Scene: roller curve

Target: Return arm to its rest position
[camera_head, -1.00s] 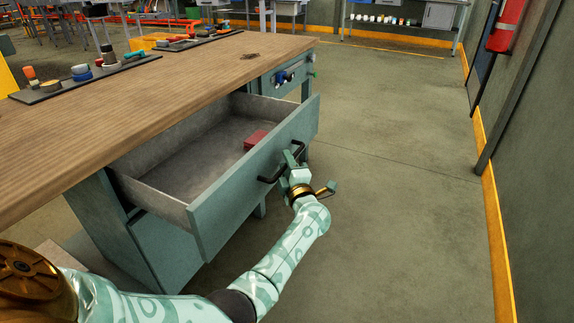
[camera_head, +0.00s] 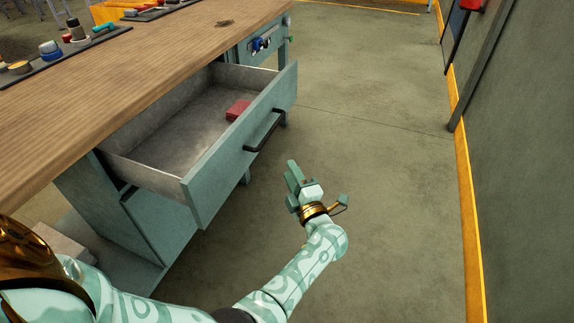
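My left arm comes in from the lower left. Its gripper (camera_head: 289,169) is over the floor to the right of the drawer, clear of the handle. Its fingers look slightly apart, with nothing between them. The drawer (camera_head: 243,143) is pulled out from under the wooden-topped bench. Its black handle (camera_head: 265,132) is on the front panel, free of the gripper. A red box (camera_head: 237,110) lies inside the drawer near the front panel. My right gripper is not in view.
The wooden benchtop (camera_head: 130,85) carries black trays with small tools and parts (camera_head: 62,55) along its far side. Open concrete floor (camera_head: 375,160) lies to the right of the drawer, up to a wall (camera_head: 525,160) with a yellow base strip.

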